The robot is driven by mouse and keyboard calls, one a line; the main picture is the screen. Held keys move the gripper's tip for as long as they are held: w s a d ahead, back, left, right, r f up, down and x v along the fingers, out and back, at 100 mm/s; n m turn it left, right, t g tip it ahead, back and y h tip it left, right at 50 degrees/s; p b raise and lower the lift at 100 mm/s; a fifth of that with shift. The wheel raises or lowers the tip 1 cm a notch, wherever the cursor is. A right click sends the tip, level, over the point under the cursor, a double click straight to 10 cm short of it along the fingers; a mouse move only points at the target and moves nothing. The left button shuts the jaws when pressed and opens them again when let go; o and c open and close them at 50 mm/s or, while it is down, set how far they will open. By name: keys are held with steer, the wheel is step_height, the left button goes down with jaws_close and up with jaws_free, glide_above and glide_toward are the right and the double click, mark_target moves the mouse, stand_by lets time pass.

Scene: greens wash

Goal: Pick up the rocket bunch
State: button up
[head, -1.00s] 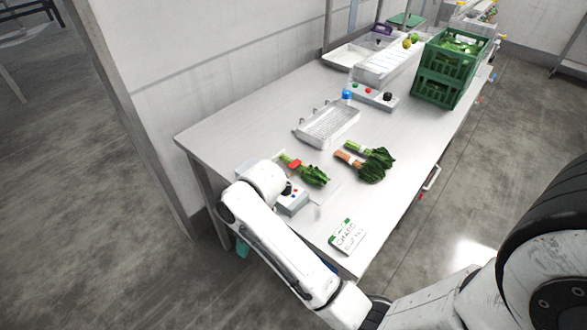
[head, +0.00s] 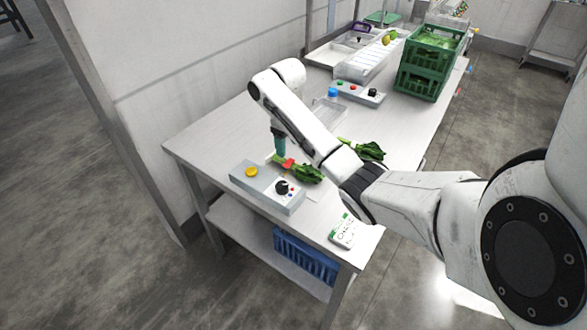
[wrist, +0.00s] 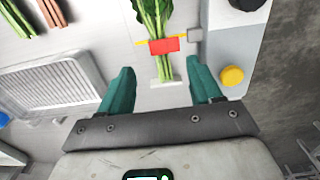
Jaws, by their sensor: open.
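A leafy green bunch with a red clip and yellow band (head: 308,174) lies on the steel table, beside the control box; no label on it is readable. In the wrist view its stems point toward me and the red clip (wrist: 164,45) crosses them. My gripper (wrist: 161,72) is open, its teal fingers on either side of the stem end in the picture, holding nothing. In the head view my gripper (head: 280,145) points down at the stem end. Its height above the table is hard to tell. Another leafy bunch (head: 372,150) lies farther right, partly behind my arm.
The control box (head: 250,187) with a yellow button (wrist: 232,76) stands close beside the bunch. A ribbed tray (wrist: 50,88) and pink stems (wrist: 54,12) lie to the left in the wrist view. Green crates (head: 428,62) stand at the back; a card (head: 343,230) lies near the table edge.

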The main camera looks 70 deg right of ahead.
mark_target(289, 161)
steer(key=shift+s+f+p, duration=0.1)
steer(key=shift+f+p, duration=0.55)
steer(key=shift+f, duration=3.05)
steer(key=c, duration=1.2)
steer(key=shift+r, duration=0.2)
